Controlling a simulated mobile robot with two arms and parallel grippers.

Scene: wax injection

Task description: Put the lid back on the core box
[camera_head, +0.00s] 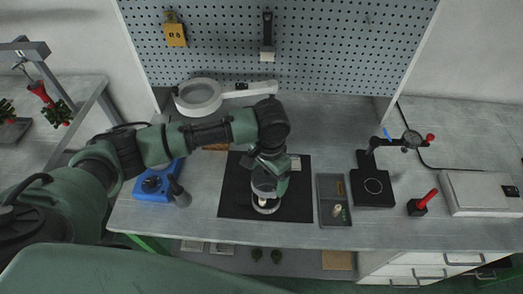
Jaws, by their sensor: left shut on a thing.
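My left gripper (269,174) reaches in from the left and points down over the black mat (235,200) on the bench. It is shut on what looks like the lid, which the fingers mostly hide. A small round grey container with a pale inside, seemingly the core box (266,208), stands on the mat just below the gripper. I cannot tell whether the lid touches it. My right gripper is not in view.
A grey tray (333,222) with small parts lies right of the mat. A black stand with a dial gauge (373,188) is further right. A blue device (152,187) sits left of the mat, and a ring magnifier lamp (199,97) is behind the arm.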

